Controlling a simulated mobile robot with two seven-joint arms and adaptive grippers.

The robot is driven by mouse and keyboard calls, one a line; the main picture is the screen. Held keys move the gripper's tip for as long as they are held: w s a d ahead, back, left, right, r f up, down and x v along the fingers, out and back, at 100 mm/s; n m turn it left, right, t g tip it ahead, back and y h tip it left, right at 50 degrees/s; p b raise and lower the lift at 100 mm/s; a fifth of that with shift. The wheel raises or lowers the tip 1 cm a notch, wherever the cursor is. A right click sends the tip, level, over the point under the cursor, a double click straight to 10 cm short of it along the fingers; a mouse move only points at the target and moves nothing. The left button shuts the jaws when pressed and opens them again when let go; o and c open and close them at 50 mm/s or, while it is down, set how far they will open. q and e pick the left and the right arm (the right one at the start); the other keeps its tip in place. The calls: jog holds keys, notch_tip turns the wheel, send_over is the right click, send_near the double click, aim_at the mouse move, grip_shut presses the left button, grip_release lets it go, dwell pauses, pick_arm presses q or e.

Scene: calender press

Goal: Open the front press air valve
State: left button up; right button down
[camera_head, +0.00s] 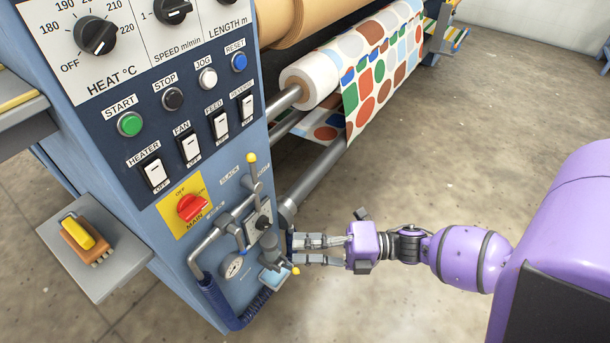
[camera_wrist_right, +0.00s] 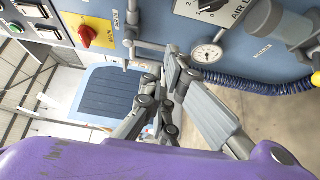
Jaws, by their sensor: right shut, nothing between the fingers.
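The valve group sits on the lower right of the blue control panel's front in the head view, with grey pipes and a yellow-tipped lever (camera_head: 252,170) standing upright. A dark knob on a pale plate (camera_head: 262,222) is beside it, and a second yellow tip (camera_head: 295,271) shows lower down. Which of these is the air valve I cannot tell for certain. A round gauge (camera_head: 235,266) is at the lower left of the group; it also shows in the right wrist view (camera_wrist_right: 208,54). My right gripper (camera_head: 298,250) is shut and empty, just right of the valve group. My left gripper is not in view.
A red main switch (camera_head: 193,207) on a yellow plate sits left of the pipes. A dark blue coiled hose (camera_head: 222,303) hangs below. A side shelf (camera_head: 110,250) holds a brush. A patterned fabric roll (camera_head: 380,60) is behind. The floor at right is clear.

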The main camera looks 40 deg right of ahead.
jog(key=b, duration=0.2)
send_near(239, 241)
jog(key=w+a+f, duration=0.3)
jog(key=w+a, duration=0.1)
jog(key=shift+w+a, duration=0.15)
jog(key=shift+a, duration=0.3)
jog(key=shift+s+a+f+m+t+y+b, duration=0.2)
jog(key=shift+a+m+t, duration=0.1)
jog(key=shift+m, duration=0.3)
jog(key=shift+s+a+f+m+t+y+b, duration=0.1)
jog(key=shift+a+m+t+y+b, duration=0.1)
jog(key=shift+a+m, duration=0.3)
jog(key=s+a+r+m+t+h, duration=0.1)
jog(key=m+t, duration=0.4)
jog(key=m, duration=0.5)
jog(key=s+a+r+m+t+h, duration=0.1)
jog(key=a+m+t+h, duration=0.3)
jog(key=m, duration=0.6)
jog(key=shift+a+r+t+p, duration=0.4)
jog(key=shift+r+t, duration=0.45)
jog(key=shift+t, duration=0.05)
jog(key=shift+f, duration=0.15)
